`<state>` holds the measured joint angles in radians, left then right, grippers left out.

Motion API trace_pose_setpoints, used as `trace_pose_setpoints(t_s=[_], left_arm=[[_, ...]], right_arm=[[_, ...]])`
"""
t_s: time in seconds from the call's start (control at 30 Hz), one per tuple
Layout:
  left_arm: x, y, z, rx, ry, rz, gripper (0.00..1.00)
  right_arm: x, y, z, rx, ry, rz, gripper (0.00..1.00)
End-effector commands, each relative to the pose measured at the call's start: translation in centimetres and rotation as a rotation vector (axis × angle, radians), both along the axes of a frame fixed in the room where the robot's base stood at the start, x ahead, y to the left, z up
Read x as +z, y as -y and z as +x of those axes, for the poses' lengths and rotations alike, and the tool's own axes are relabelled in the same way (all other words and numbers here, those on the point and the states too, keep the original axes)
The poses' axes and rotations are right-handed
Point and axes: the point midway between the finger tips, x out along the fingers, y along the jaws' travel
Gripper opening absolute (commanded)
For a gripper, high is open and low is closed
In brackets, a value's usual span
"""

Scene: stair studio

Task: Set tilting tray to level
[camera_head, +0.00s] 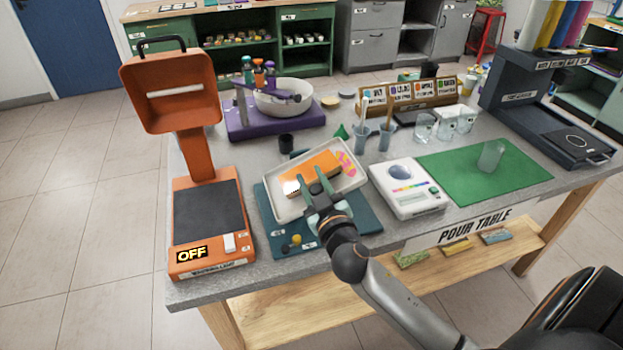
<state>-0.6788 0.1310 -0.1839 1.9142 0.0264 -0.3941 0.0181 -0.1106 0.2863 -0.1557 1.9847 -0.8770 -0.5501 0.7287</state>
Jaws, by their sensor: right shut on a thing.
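The tilting tray (272,194) is a cream, shallow rectangular tray above a teal base plate (365,215) on the table. It looks tilted, though the exact angle is hard to judge. An orange block and a pink and yellow patterned piece lie in it. My right gripper (322,188) reaches in from the lower right and is shut at the tray's near side, apparently on its rim. The gripper hides that part of the rim. My left gripper is not in view.
An orange lamp device (208,205) marked OFF stands left of the tray. A white scale-like device (408,200) and a green mat (470,172) are on the right.

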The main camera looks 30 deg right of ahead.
Motion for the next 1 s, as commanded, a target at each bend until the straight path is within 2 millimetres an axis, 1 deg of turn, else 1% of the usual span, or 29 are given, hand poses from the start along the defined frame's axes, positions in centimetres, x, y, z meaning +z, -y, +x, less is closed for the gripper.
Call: trace_pose_setpoints(t_s=[0.67, 0.77, 0.87, 1.0], left_arm=[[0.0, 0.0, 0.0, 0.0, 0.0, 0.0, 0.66], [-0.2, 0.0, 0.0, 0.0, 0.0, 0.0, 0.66], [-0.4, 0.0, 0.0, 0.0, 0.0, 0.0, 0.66], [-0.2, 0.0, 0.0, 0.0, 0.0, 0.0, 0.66]], right_arm=[[0.0, 0.0, 0.0, 0.0, 0.0, 0.005, 0.0], [0.0, 0.4, -0.1, -0.002, 0.01, 0.053, 0.0], [0.2, 1.2, -0.3, -0.002, 0.033, 0.145, 0.0], [0.5, 2.3, -0.6, -0.002, 0.063, 0.27, 0.0]])
